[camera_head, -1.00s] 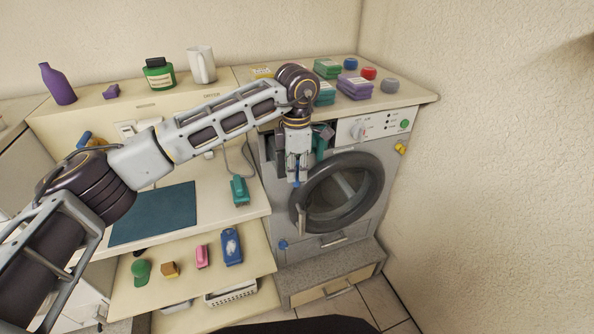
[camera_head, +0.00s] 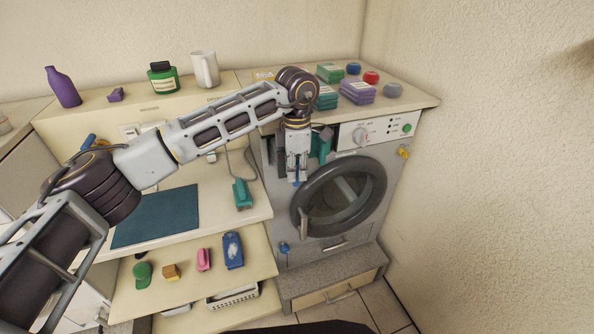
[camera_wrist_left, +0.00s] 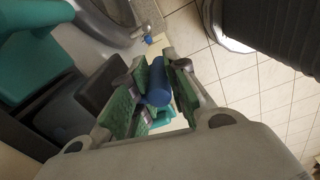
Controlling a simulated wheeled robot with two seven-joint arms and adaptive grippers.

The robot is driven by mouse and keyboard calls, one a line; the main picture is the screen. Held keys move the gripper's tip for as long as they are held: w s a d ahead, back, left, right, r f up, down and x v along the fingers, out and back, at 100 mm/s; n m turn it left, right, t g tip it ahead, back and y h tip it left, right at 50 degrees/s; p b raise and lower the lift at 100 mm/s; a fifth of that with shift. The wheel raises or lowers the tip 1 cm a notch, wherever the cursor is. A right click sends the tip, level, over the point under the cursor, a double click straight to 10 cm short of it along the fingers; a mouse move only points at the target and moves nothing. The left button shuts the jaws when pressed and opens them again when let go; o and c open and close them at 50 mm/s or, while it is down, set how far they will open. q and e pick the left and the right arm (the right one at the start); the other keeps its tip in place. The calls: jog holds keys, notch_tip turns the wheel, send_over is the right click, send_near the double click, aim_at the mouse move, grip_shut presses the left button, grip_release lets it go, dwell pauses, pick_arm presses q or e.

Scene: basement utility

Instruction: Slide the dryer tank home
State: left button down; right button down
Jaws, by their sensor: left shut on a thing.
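The grey dryer (camera_head: 377,215) stands at the right, its round door shut. My left gripper (camera_head: 297,178) points down at the dryer's upper left front. A teal part, seemingly the tank (camera_head: 322,147), shows just right of the gripper; teal surfaces also fill the upper left of the wrist view (camera_wrist_left: 30,60). A dark recess lies beside them. The gripper hides how far the tank sits in. My right gripper is out of view.
Teal and purple boxes and round lids lie on the dryer's top (camera_head: 400,100). A pulled-out shelf (camera_head: 200,285) holds small items. The wall closes off the right side; tiled floor lies in front.

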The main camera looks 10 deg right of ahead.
pick_arm(q)
jog(key=shift+w+a+p, duration=0.15)
jog(key=shift+w+a, duration=0.1)
jog(key=shift+w, duration=0.75)
jog(key=shift+w+a+p, duration=0.15)
jog(key=shift+w+a, duration=0.1)
jog(key=shift+w, duration=0.75)
jog(key=shift+s, duration=0.1)
dwell(0.4)
jog(key=shift+s+d, duration=0.1)
jog(key=shift+s, duration=0.1)
jog(key=shift+s+d, duration=0.15)
jog(key=shift+s, duration=0.6)
jog(key=shift+s+d+b, duration=0.25)
jog(key=shift+s, duration=0.7)
jog(key=shift+s+d+b, duration=0.25)
jog(key=shift+s+b, duration=0.05)
jog(key=shift+s, duration=0.7)
jog(key=shift+s+d+b, duration=0.25)
jog(key=shift+s, duration=0.7)
jog(key=shift+b, duration=0.35)
